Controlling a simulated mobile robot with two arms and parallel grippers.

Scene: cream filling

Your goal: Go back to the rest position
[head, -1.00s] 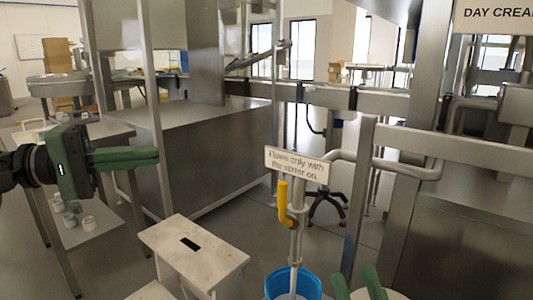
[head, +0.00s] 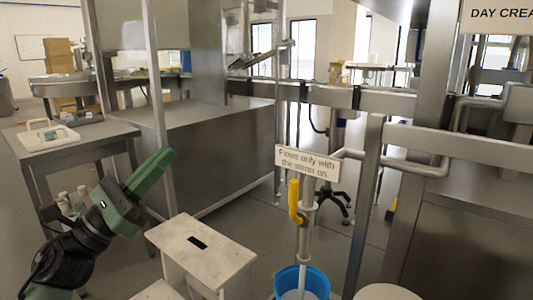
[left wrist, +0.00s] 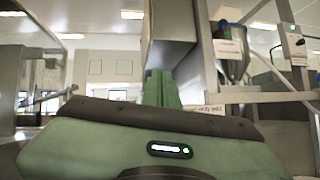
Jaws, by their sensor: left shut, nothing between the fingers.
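My left gripper (head: 152,172) is in the lower left of the head view, green, with its fingers together and tilted up to the right. Nothing is between the fingers. In the left wrist view its fingers (left wrist: 161,90) point up and away, also together, with machine frames and the ceiling beyond. It is in the air, apart from the step stool and the side table. My right gripper does not show in any view now.
A white step stool (head: 200,250) stands front centre. A blue bucket (head: 302,282) sits under a pipe with a yellow valve handle (head: 294,200) and a sign (head: 307,162). A steel side table (head: 85,140) at left bears a white tray (head: 48,137). Metal posts stand nearby.

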